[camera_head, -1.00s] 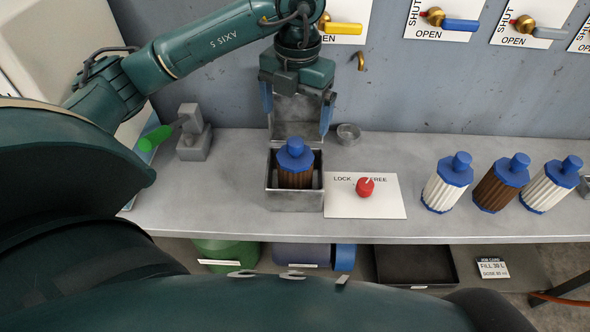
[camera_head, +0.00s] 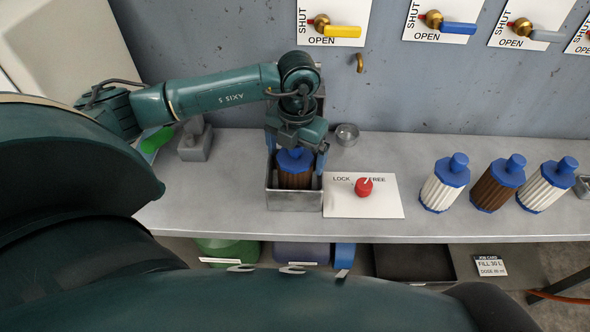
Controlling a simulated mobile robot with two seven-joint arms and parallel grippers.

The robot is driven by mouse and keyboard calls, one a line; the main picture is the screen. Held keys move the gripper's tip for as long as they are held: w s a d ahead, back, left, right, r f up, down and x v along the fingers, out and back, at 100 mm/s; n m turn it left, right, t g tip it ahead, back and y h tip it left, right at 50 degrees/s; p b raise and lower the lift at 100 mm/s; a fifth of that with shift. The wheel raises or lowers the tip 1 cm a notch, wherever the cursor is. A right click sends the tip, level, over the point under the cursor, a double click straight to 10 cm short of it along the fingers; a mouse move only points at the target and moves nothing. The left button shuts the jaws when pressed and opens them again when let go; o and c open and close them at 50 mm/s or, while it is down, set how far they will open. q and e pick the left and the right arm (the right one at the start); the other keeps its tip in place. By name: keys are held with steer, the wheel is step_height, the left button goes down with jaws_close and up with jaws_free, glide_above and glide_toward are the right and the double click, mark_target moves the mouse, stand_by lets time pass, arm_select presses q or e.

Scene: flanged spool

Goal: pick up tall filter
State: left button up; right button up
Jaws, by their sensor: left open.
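A brown ribbed filter with a blue cap (camera_head: 294,172) stands upright in a metal box (camera_head: 294,201) on the bench. My left gripper (camera_head: 296,158) is open above it, its blue fingers low on either side of the blue cap. The wrist hides the cap's top knob, and I cannot tell whether the fingers touch it. Three more filters stand at the right: a white one (camera_head: 441,187), a brown one (camera_head: 494,190) and another white one (camera_head: 543,191). My right gripper is not in view.
A red knob (camera_head: 363,187) sits on a LOCK/FREE plate (camera_head: 388,205) right of the box. A small metal cup (camera_head: 346,134) stands behind. Valves with yellow (camera_head: 342,30) and blue (camera_head: 459,28) handles are on the wall. The bench between plate and right-hand filters is clear.

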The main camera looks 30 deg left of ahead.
arm_select(q)
steer(key=c, duration=1.5)
